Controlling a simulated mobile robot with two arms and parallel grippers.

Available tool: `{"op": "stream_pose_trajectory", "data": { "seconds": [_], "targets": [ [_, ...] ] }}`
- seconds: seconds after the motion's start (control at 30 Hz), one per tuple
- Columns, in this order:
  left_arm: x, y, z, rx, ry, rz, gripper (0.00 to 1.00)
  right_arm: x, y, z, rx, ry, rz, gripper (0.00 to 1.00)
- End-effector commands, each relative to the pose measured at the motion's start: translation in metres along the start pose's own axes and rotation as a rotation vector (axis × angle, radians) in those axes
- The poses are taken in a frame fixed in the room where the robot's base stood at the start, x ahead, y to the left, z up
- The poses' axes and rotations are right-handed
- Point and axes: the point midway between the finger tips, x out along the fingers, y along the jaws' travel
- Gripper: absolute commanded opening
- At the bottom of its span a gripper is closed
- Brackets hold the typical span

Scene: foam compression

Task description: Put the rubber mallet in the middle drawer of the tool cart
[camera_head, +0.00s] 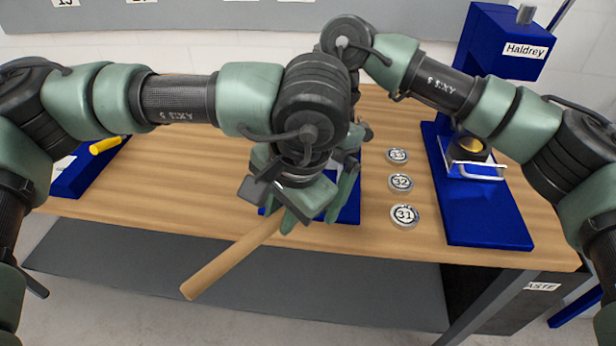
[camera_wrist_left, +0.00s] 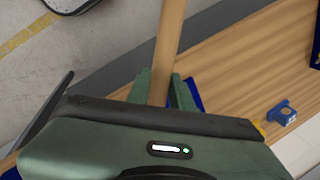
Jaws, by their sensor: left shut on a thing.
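The rubber mallet shows only as its wooden handle (camera_head: 225,262), which slants down and left from my left gripper (camera_head: 315,208) over the front edge of the workbench. The handle (camera_wrist_left: 170,45) also rises between the green fingers of my left gripper (camera_wrist_left: 165,95) in the left wrist view. My left gripper is shut on the mallet. The mallet's head is hidden. My right arm reaches in behind my left wrist, and its gripper is mostly hidden there. I cannot make out the tool cart or its middle drawer.
The wooden workbench (camera_head: 150,205) has three numbered discs (camera_head: 401,183) right of my left gripper. A blue press (camera_head: 485,205) labelled Haldrey stands at the right. A blue device with a yellow handle (camera_head: 105,145) is at the left. A blue base lies partly under my gripper.

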Motion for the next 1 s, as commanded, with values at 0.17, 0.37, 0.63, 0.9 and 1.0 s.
{"op": "stream_pose_trajectory", "data": {
  "seconds": [0.17, 0.37, 0.63, 0.9, 1.0],
  "targets": [
    [-0.001, 0.0, 0.0, -0.001, 0.002, -0.001, 0.0, 0.0, 0.0, 0.0, 0.0, 0.0, 0.0, 0.89],
    [-0.001, 0.001, 0.0, 0.003, 0.002, 0.002, 0.0, -0.001, -0.001, 0.0, 0.0, 0.0, -0.003, 0.33],
    [-0.001, 0.001, 0.0, 0.003, 0.003, 0.002, 0.47, -0.001, -0.001, 0.001, -0.001, -0.001, -0.004, 0.13],
    [-0.005, 0.0, -0.001, 0.001, 0.002, 0.0, 0.47, -0.001, -0.001, 0.001, -0.001, -0.001, -0.002, 0.12],
    [-0.016, 0.0, -0.001, 0.0, 0.004, 0.0, 0.47, -0.001, 0.0, 0.001, -0.001, -0.001, -0.002, 0.12]
  ]
}}
